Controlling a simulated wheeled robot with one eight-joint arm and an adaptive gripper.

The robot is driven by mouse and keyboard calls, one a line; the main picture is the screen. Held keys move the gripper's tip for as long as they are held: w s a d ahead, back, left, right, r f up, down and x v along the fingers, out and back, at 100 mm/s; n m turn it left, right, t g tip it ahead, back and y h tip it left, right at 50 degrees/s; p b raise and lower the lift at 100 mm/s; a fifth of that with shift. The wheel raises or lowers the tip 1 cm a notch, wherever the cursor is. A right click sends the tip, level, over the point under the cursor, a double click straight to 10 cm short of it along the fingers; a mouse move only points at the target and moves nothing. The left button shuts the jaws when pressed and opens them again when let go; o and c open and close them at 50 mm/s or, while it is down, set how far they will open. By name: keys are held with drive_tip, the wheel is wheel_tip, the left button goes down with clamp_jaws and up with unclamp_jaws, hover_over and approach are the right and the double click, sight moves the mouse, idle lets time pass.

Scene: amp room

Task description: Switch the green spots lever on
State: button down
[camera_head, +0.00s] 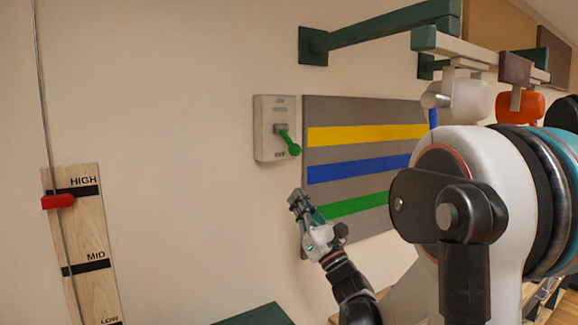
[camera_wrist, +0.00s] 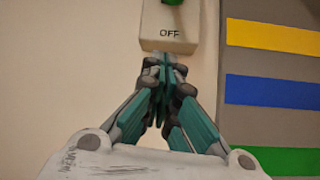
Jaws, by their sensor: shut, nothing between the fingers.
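The green lever (camera_head: 289,143) sits on a pale switch box (camera_head: 263,130) on the wall and slants down to the right, ending in a round green knob. In the wrist view only the lower part of the box (camera_wrist: 170,38) shows, with the word OFF on it and a bit of the green knob (camera_wrist: 173,2) at the top edge. My gripper (camera_head: 297,197) is shut and empty, below the box and apart from the lever in the head view. In the wrist view the closed fingertips (camera_wrist: 165,62) point at the box's lower edge.
A grey panel (camera_head: 315,113) with yellow, blue and green stripes is right of the box. A green bracket (camera_head: 380,28) juts out above. A wooden HIGH-MID-LOW board (camera_head: 90,235) with a red marker (camera_head: 58,201) stands at left. White (camera_head: 470,98) and orange (camera_head: 520,106) lamps hang at upper right.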

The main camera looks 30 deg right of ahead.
sight(289, 141)
drive_tip(key=shift+w+r, duration=0.1)
drive_tip(key=w+r+p, duration=0.4)
drive_tip(key=r, duration=0.4)
drive_tip(key=shift+w, duration=0.2)
drive_tip(key=shift+s+r, duration=0.1)
drive_tip(key=shift+w+p, duration=0.2)
drive_tip(key=shift+p, duration=0.1)
